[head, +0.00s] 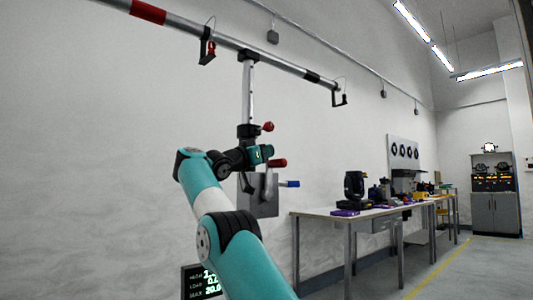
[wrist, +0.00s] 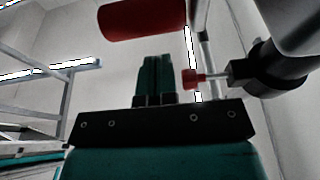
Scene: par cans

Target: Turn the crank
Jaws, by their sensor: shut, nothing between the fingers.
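A lifting stand has a vertical mast (head: 248,95) with a grey plate (head: 264,203) low on it. A red grip (head: 277,163), which looks like the crank handle, sticks out to the right just beside my gripper (head: 264,153). In the wrist view the red grip (wrist: 145,18) is a large cylinder in front of and above my gripper (wrist: 156,62). My gripper's teal fingers are shut together with nothing between them, apart from the grip as far as I can tell. The crank arm is mostly hidden behind my arm.
A small red knob (head: 268,126) sits on the mast's collar; it shows right of my fingers in the wrist view (wrist: 190,78). A blue-ended lever (head: 290,184) is below the grip. A horizontal bar (head: 225,40) with hooks runs overhead. A workbench (head: 345,216) stands to the right.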

